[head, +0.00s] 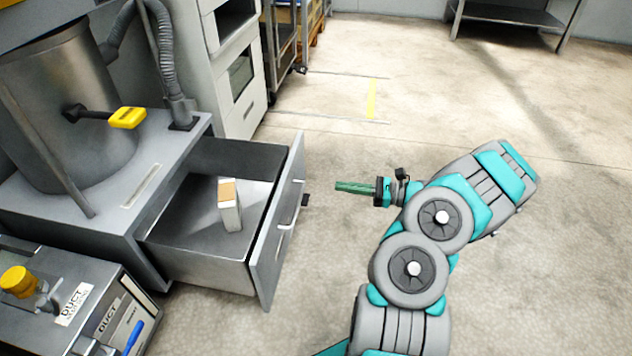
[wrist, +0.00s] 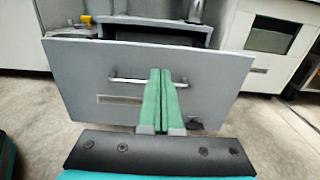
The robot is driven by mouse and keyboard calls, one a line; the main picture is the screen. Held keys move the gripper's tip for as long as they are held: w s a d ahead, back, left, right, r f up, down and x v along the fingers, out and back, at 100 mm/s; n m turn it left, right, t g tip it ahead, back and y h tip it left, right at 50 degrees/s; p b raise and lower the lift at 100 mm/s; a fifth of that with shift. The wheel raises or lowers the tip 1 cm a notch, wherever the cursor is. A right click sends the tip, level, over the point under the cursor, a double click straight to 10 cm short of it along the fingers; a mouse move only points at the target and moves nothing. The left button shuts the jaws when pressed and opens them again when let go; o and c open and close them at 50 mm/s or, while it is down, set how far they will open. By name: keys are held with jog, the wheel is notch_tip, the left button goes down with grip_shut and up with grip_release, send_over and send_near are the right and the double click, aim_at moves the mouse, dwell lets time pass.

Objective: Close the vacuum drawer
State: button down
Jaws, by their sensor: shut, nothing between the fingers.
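The vacuum drawer (head: 277,228) is pulled well out of the grey cabinet (head: 100,215) at the left of the head view. A small box with a tan top (head: 229,206) stands inside it. The drawer front has a bar handle, and the front fills much of the wrist view (wrist: 75,80), with the handle (wrist: 128,80) across its middle. My gripper (head: 340,187) has green fingers and is shut and empty. It is to the right of the drawer front, with a gap between them in the head view. In the wrist view the fingertips (wrist: 160,72) overlap the handle region.
A metal cylinder (head: 60,110) with a yellow-ended lever (head: 127,118) and a grey hose (head: 163,60) stand on the cabinet. A duct unit (head: 75,305) with a yellow knob is at the lower left. Open floor (head: 330,270) lies right of the drawer.

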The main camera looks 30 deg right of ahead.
aim_at(286, 179)
jog(key=b+x, duration=0.1)
jog(key=x, duration=1.2)
jog(key=shift+w+a+b, duration=0.15)
jog(key=shift+a+b, duration=0.1)
jog(key=shift+b, duration=0.1)
